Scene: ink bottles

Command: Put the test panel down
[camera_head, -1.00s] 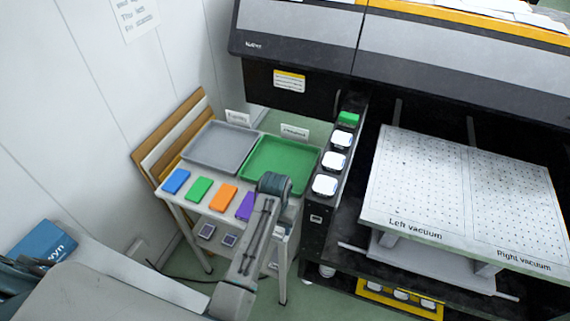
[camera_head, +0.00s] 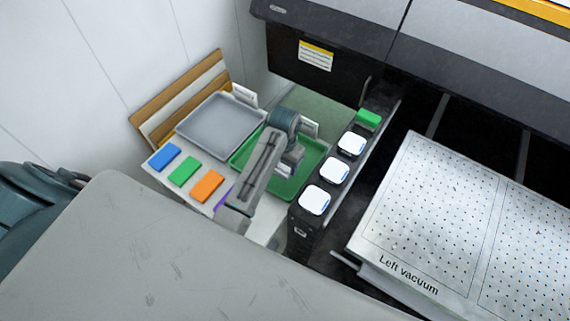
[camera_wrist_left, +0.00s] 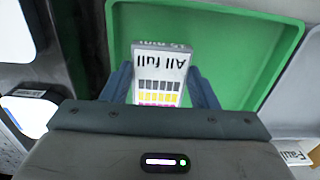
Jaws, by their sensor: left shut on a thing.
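The test panel (camera_wrist_left: 162,68) is a small white card printed "All full" with rows of colour patches. In the left wrist view it sits between the two fingers of my left gripper (camera_wrist_left: 163,85), which is shut on it. Behind it lies the flat interior of the green tray (camera_wrist_left: 255,50). In the head view my left gripper (camera_head: 288,168) is over the green tray (camera_head: 314,160), with its arm link covering part of the tray. The gap between panel and tray floor is hard to judge. My right gripper is in neither view.
A grey tray (camera_head: 207,128) stands left of the green one. Blue (camera_head: 164,157), green (camera_head: 184,171) and orange (camera_head: 207,186) pieces lie along the table's front. White-capped bottles (camera_head: 334,170) stand in a black rack to the right, beside the perforated vacuum bed (camera_head: 440,225).

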